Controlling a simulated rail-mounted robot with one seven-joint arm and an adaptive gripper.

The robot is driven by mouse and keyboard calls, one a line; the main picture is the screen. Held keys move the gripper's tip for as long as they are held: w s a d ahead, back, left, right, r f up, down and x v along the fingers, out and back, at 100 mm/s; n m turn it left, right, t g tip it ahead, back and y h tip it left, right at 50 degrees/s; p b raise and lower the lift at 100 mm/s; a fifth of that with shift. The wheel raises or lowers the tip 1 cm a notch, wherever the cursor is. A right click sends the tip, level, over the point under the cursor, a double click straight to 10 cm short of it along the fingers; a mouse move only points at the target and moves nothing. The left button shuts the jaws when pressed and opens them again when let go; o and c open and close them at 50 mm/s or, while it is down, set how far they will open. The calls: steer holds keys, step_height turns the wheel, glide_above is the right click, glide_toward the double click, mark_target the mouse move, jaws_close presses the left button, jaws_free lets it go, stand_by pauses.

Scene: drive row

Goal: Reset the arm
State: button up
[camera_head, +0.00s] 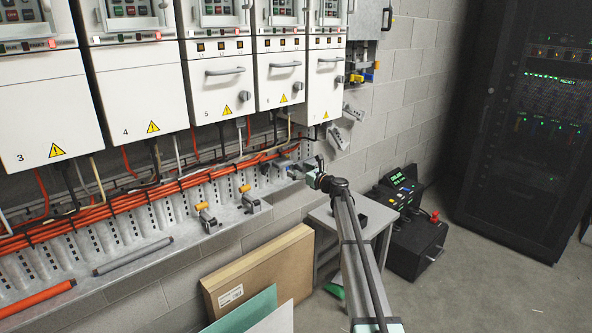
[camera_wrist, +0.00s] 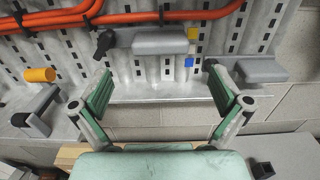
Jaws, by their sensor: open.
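My arm (camera_head: 355,250) reaches up from the bottom of the head view toward the ledge under the cabinets. My gripper (camera_head: 300,171) is at its far end, close to the right end of the ledge, and is small there. In the wrist view my gripper (camera_wrist: 160,88) is open, its two green-padded fingers wide apart with nothing between them. Beyond the fingertips is the edge of the metal ledge (camera_wrist: 155,92). A grey block-like handle (camera_wrist: 168,41) with a black knob lies beyond, near small yellow and blue squares.
Orange cables (camera_head: 130,198) run along the perforated tray. White numbered drive cabinets (camera_head: 220,85) hang above. Two orange-tipped clamps (camera_head: 206,217) sit on the ledge. A small grey table (camera_head: 345,222), a black control box (camera_head: 418,245) and a cardboard panel (camera_head: 260,270) stand below. Open floor lies right.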

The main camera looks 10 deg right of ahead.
steer(key=s+a+f+n+g+h, duration=0.15)
steer(key=s+f+n+g, duration=0.4)
steer(key=s+f, duration=0.7)
steer(key=s+a+f+n+g+h, duration=0.1)
steer(key=s+a+f+n+g, duration=0.2)
steer(key=s+f+n, duration=0.8)
steer(key=s+a+f+n+g+h, duration=0.1)
steer(key=s+a+f+n+g, duration=0.3)
steer(key=s+f, duration=1.05)
steer(key=s+d+f+n+g+h, duration=0.1)
steer(key=s+f+n+g, duration=0.3)
steer(key=s, duration=0.6)
steer(key=s+d+f+n+h, duration=0.1)
steer(key=s+f+h, duration=0.1)
steer(key=s+f, duration=0.65)
steer(key=s+f+n+g+h, duration=0.1)
steer(key=s+n+g, duration=0.1)
steer(key=s, duration=1.5)
steer(key=s+d+f+n+g+h, duration=0.1)
steer(key=s+n+g+h, duration=0.1)
steer(key=s, duration=1.5)
steer(key=shift+f+g, duration=0.25)
steer(key=shift+g, duration=0.5)
